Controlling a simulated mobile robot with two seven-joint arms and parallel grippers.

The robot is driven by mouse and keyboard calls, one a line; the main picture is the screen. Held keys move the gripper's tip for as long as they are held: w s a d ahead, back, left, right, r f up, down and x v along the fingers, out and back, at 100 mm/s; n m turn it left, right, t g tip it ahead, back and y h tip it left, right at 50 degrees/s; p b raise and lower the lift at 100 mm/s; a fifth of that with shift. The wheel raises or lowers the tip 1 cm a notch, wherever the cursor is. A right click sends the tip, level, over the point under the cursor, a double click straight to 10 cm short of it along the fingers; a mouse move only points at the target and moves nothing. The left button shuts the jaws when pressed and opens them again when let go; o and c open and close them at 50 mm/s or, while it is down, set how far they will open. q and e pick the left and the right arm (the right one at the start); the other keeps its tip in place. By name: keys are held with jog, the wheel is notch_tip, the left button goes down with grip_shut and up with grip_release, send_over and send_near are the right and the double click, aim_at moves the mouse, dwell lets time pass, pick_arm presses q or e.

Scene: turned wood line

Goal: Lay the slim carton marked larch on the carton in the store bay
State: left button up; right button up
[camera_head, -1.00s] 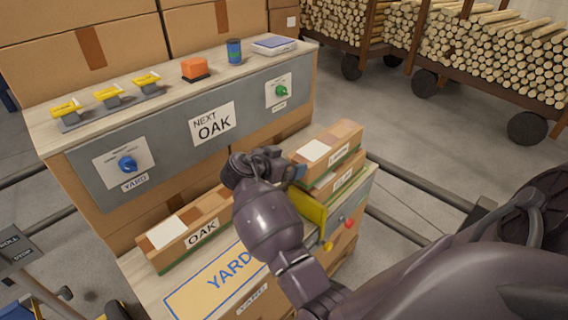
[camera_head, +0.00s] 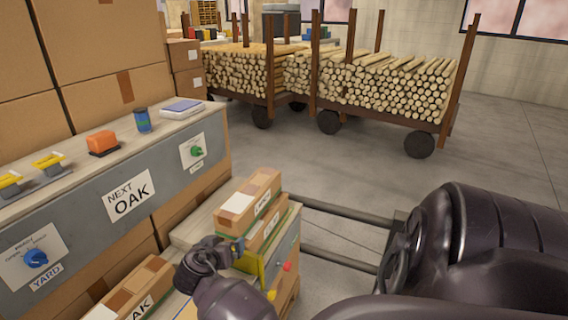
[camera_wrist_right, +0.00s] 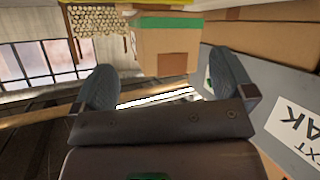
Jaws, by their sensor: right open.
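Two slim brown cartons lie stacked at the right end of the yard-side bench. The upper carton (camera_head: 250,192) has a white patch on top and a side label too small to read surely. It rests on the lower carton (camera_head: 268,229), in a bay with a yellow edge. My right gripper (camera_head: 234,248) is beside the near left end of the stack, partly hidden by its own wrist. In the right wrist view its two fingers (camera_wrist_right: 165,88) are apart with nothing held between them. A carton with a green band (camera_wrist_right: 165,45) shows beyond them. My left gripper is out of view.
A carton marked OAK (camera_head: 142,285) lies on the bench left of my gripper. The grey control panel (camera_head: 75,225) with a NEXT OAK sign (camera_head: 130,195) stands behind. Log carts (camera_head: 385,95) are at the back. Open floor (camera_head: 330,180) lies right of the stack.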

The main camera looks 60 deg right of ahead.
jog(key=s+a+f+n+t+y, duration=0.3)
jog(key=s+f+n, duration=0.2)
jog(key=s+f, duration=0.2)
jog(key=s+a+f+n+t+y, duration=0.1)
jog(key=s+a+n+y, duration=0.3)
jog(key=s, duration=0.7)
jog(key=s+a+n+t+y, duration=0.1)
jog(key=s+a+n+y, duration=0.3)
jog(key=s+a, duration=0.5)
jog(key=shift+s+a+f+y, duration=0.2)
jog(key=shift+s+f+y, duration=0.25)
jog(key=shift+s, duration=0.65)
pick_arm(q)
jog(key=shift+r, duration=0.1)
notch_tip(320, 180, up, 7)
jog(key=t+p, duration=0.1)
jog(key=p, duration=0.7)
pick_arm(e)
notch_tip(320, 180, up, 8)
jog(key=t, duration=0.1)
jog(key=shift+w+f+t, duration=0.15)
jog(key=shift+w+t, duration=0.15)
jog(key=shift+w, duration=0.15)
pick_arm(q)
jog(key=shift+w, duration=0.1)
